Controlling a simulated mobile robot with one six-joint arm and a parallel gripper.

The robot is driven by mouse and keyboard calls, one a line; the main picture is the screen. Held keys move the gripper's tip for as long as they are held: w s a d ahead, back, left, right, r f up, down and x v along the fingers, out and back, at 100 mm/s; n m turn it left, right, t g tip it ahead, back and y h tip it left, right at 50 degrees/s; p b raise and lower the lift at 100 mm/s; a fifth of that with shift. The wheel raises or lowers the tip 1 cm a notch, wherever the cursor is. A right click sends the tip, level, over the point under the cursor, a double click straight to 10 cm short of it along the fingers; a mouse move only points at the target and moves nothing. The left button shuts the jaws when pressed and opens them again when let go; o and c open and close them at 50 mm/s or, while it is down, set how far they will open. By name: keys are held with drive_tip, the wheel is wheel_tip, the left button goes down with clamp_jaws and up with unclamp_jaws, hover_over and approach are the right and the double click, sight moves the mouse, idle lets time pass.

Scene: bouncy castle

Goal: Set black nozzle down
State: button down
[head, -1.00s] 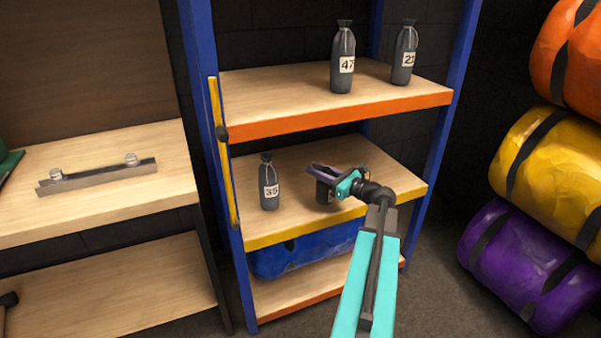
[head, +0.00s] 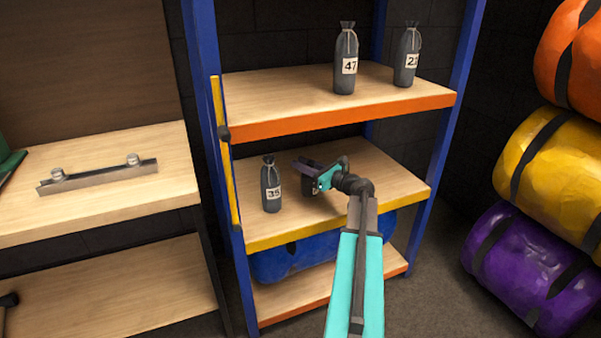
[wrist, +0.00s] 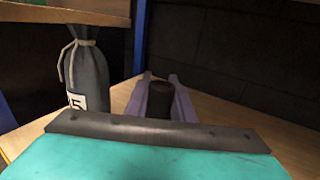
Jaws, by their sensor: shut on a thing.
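My gripper (head: 308,170) is over the yellow-edged middle shelf (head: 365,205) of the rack, reaching in from the front right. In the wrist view its two purple fingers (wrist: 160,102) are shut on the black nozzle (wrist: 159,98), a dark round-topped cylinder between them. In the head view the nozzle (head: 308,186) shows only as a dark shape below the fingers, mostly hidden by the gripper. I cannot tell whether its base touches the shelf.
A grey bag numbered 35 (head: 270,185) stands on the same shelf, left of my gripper; it also shows in the wrist view (wrist: 85,80). The orange-edged shelf (head: 290,125) is above. Bare shelf lies to the right. A blue roll (head: 300,258) lies below.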

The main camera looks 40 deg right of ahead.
drive_tip(key=shift+w+f+b, duration=0.25)
drive_tip(key=shift+f+b, duration=0.05)
drive_tip(key=shift+f, duration=0.6)
drive_tip(key=shift+w+f+b, duration=0.25)
drive_tip(key=shift+f+b, duration=0.05)
drive_tip(key=shift+f, duration=0.6)
drive_tip(key=c, duration=1.5)
unclamp_jaws()
drive_tip(key=shift+f, duration=0.1)
drive_tip(key=shift+c, duration=0.2)
drive_tip(key=s+d+p, duration=0.1)
drive_tip(key=s+p, duration=0.1)
drive_tip(key=s, duration=1)
